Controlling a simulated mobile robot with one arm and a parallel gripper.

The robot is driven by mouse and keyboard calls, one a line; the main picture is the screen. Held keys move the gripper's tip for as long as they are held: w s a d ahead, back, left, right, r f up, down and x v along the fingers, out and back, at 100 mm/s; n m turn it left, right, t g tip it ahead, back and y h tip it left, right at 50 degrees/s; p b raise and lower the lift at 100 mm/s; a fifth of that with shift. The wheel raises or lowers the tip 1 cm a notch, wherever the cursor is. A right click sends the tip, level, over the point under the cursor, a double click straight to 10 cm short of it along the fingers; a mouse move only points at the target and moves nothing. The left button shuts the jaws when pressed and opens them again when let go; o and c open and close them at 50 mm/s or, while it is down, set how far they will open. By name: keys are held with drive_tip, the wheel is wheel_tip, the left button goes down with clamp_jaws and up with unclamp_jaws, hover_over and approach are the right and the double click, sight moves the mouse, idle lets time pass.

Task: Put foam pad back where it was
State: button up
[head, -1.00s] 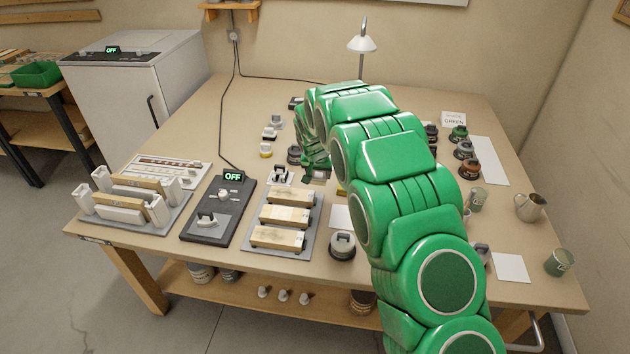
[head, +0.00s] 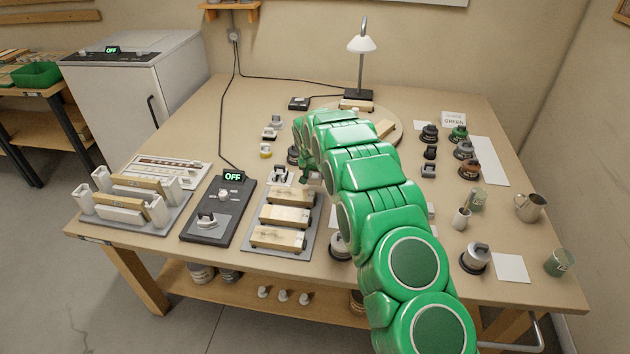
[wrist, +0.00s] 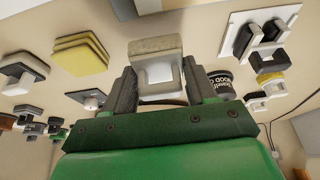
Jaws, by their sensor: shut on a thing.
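My gripper (wrist: 160,88) is shut on a pale pad with a white handle block (wrist: 155,48), which looks like the foam pad. Its beige-grey face shows at the far side of the fingers in the wrist view. I cannot tell how high the held pad is.
A yellow stack (wrist: 80,54) and a dark labelled jar (wrist: 219,84) are close to my gripper. A tray of wooden blocks (head: 247,250) lies in front, beside an iron station (head: 190,232). A round turntable (head: 396,128) stands behind my arm. Several dark-lidded jars (head: 470,170) stand at right.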

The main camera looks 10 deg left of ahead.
sight(315, 177)
drive_tip(key=shift+w+a+f, duration=0.1)
drive_tip(key=shift+w+f, duration=0.15)
drive_tip(key=shift+f, duration=0.2)
drive_tip(key=shift+w+f, duration=0.1)
drive_tip(key=shift+f, duration=1.4)
drive_tip(key=shift+f, duration=0.15)
drive_tip(key=o, duration=1)
drive_tip(key=shift+v, duration=2.25)
drive_tip(key=v, duration=0.7)
drive_tip(key=shift+r, duration=0.4)
